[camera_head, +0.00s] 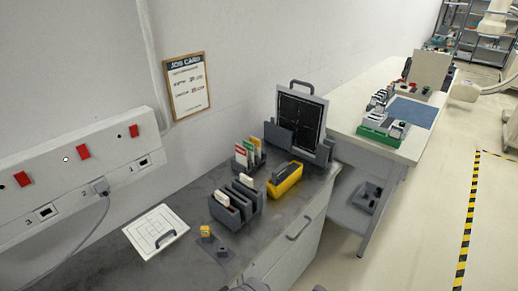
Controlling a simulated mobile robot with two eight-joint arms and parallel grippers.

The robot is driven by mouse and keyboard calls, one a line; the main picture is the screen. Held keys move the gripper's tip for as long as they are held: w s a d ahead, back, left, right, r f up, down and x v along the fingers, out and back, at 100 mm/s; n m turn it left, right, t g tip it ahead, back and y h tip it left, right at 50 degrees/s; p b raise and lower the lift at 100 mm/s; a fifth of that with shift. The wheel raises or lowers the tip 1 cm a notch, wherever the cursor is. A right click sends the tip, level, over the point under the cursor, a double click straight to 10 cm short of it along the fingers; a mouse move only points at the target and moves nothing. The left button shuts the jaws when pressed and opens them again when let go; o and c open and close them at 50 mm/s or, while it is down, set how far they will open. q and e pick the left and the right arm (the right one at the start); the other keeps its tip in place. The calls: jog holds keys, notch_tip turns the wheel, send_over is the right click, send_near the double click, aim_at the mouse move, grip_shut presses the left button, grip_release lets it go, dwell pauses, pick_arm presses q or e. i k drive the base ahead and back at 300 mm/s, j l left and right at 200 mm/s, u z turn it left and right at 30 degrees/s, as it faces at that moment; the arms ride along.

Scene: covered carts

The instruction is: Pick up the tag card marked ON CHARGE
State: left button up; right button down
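Several upright tag cards with red, green and orange-yellow faces (249,152) stand in a small dark holder (260,163) at the back of the dark grey worktop. Their lettering is too small to read, so I cannot tell which one is marked ON CHARGE. A dark slotted rack (225,214) in front of them holds a few whitish pieces, whose markings I cannot read.
A yellow-and-grey box (286,180) and an upright black panel (299,118) stand right of the cards. A white panel with a handle (156,231) lies left. A wall socket strip (75,170) has a plugged cable. The worktop's front left (110,270) is clear.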

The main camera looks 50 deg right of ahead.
aim_at(257, 142)
jog(key=z, duration=1.55)
jog(key=l+u, duration=0.1)
jog(key=u, duration=0.95)
jog(key=l+u, duration=0.45)
jog(key=k+l+u, duration=0.1)
jog(key=l+u, duration=0.35)
jog(key=k+l+u, duration=0.1)
jog(key=l, duration=0.3)
jog(key=k+l+u, duration=0.1)
jog(key=l, duration=0.25)
jog(key=k+l, duration=0.15)
jog(key=l, duration=0.2)
jog(key=l+u, duration=0.1)
jog(key=l, duration=0.4)
jog(key=i, duration=0.3)
